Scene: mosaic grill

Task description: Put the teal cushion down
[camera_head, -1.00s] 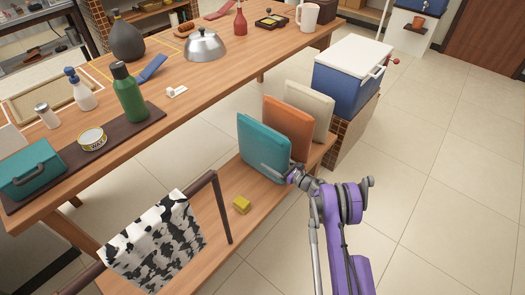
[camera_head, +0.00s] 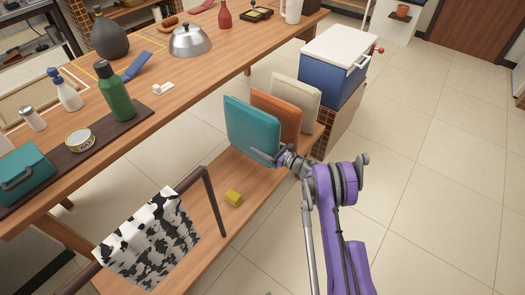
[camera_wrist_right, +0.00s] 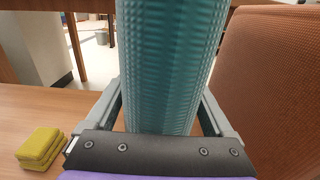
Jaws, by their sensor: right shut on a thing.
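The teal cushion (camera_head: 252,130) stands nearly upright over the low wooden bench (camera_head: 205,205), in front of the orange cushion. My right gripper (camera_head: 283,158) is shut on its lower right edge. In the right wrist view the teal cushion (camera_wrist_right: 165,65) fills the space between the two fingers (camera_wrist_right: 160,115). The bench top (camera_wrist_right: 80,110) shows to its left. I cannot tell whether the cushion's bottom edge touches the bench. My left gripper is not in view.
An orange cushion (camera_head: 277,116) and a cream cushion (camera_head: 296,93) stand behind the teal one. A yellow sponge-like stack (camera_head: 233,198) lies on the bench. A cow-print cloth (camera_head: 150,240) hangs on a rail in front. A blue cooler (camera_head: 335,72) stands beyond.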

